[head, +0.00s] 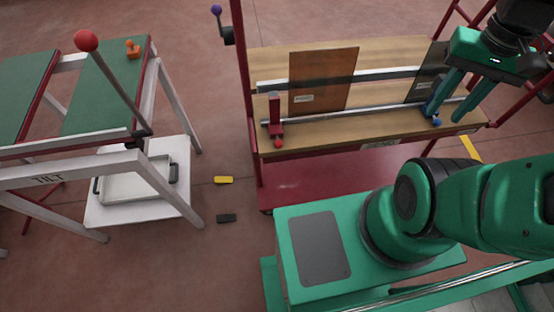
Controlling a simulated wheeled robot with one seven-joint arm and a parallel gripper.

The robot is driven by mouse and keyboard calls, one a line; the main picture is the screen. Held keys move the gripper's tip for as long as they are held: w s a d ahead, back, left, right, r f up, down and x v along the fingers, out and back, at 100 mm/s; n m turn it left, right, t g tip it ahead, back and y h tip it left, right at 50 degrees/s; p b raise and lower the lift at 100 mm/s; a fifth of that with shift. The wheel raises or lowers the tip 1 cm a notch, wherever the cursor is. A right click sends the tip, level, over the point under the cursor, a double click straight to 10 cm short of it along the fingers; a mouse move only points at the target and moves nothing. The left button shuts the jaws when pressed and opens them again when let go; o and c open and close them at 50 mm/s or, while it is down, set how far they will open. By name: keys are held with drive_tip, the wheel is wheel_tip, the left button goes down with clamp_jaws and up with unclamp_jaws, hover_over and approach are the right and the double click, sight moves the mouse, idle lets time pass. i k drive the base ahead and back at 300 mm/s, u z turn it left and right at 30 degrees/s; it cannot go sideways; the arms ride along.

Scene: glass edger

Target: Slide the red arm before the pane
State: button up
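The red arm (276,107) stands upright on the lower rail (350,112) near its left end, with a red knob (278,143) at its front. It is to the left of the brown see-through pane (322,80), which stands upright on the bench and bears a small white label. A second, darker pane (427,75) stands at the right, partly hidden by my gripper. My gripper (446,113) is at the bench's right end, fingers apart and pointing down, beside a blue arm (431,107) with a blue knob (437,122). Whether a finger touches the blue arm I cannot tell.
The wooden bench (390,130) has a red frame. A lever with a purple knob (216,10) is at its left. A tilt table with a red-knobbed lever (87,41) stands further left. Yellow (223,180) and black (226,218) pieces lie on the floor.

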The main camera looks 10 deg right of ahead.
sight(276, 130)
drive_tip(key=z, duration=0.05)
drive_tip(key=k, duration=1.45)
drive_tip(key=z, duration=0.85)
drive_tip(key=i, duration=1.85)
drive_tip(key=u, duration=1.55)
